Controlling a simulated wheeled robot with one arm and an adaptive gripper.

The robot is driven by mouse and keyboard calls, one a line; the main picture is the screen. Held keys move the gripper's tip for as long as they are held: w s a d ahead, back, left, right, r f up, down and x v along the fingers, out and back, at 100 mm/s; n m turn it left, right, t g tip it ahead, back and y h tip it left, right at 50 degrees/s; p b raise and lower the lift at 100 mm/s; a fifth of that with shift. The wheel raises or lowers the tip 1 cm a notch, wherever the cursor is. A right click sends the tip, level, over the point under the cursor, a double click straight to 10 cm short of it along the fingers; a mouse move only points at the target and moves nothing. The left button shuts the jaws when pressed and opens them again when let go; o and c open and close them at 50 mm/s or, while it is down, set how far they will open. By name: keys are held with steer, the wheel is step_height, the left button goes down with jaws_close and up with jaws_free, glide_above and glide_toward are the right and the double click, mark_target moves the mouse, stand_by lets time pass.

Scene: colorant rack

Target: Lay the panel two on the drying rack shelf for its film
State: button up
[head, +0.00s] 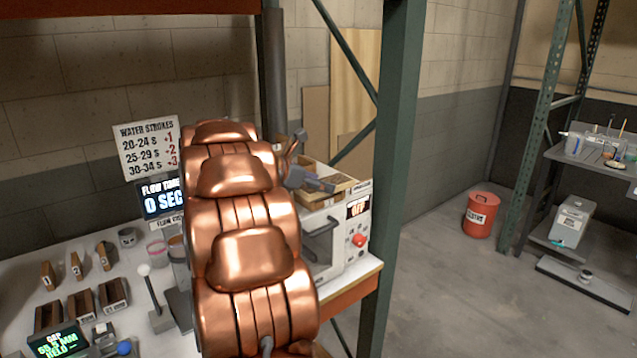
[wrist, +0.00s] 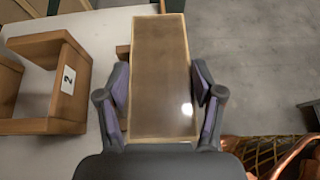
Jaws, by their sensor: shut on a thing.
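A flat brown panel (wrist: 160,70) with a glossy face and pale edges lies between the two fingers of my gripper (wrist: 161,88) in the wrist view. The fingers press on its two long sides. A wooden stand with a "2" label (wrist: 68,80) is left of the panel, apart from it. In the head view my gripper (head: 318,184) is over the top of a white machine, by pale wooden pieces (head: 340,190). I cannot tell the held panel from these pieces there. No part clearly shows as the drying rack shelf.
My copper arm covers the middle of the bench in the head view. The white machine (head: 330,250) has a red button. Several wooden blocks (head: 104,255) stand at left. A green post (head: 395,150) rises right of the machine. A red bin (head: 480,215) stands on open floor.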

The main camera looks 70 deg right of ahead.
steer(key=shift+f, duration=0.25)
steer(key=o, duration=1.5)
steer(key=shift+f, duration=0.1)
steer(key=shift+c, duration=0.2)
steer(key=b+v, duration=0.2)
steer(key=v, duration=1)
steer(key=w+a+f+m+t+y, duration=0.2)
steer(key=a+f, duration=0.4)
steer(key=a, duration=0.5)
steer(key=s+a+f+m+t+y, duration=0.1)
steer(key=s+a+f+m+y, duration=0.1)
steer(key=a, duration=1)
steer(key=s+a+f+m+t+y, duration=0.1)
steer(key=s+a+f+m+y, duration=0.2)
steer(key=s+a+f, duration=0.4)
steer(key=s+a+f+m+y, duration=0.3)
steer(key=a+f, duration=0.4)
steer(key=a, duration=1)
steer(key=shift+s+a+f+m+t, duration=0.2)
steer(key=shift+s+a+m+t, duration=0.2)
steer(key=shift+s+m, duration=0.45)
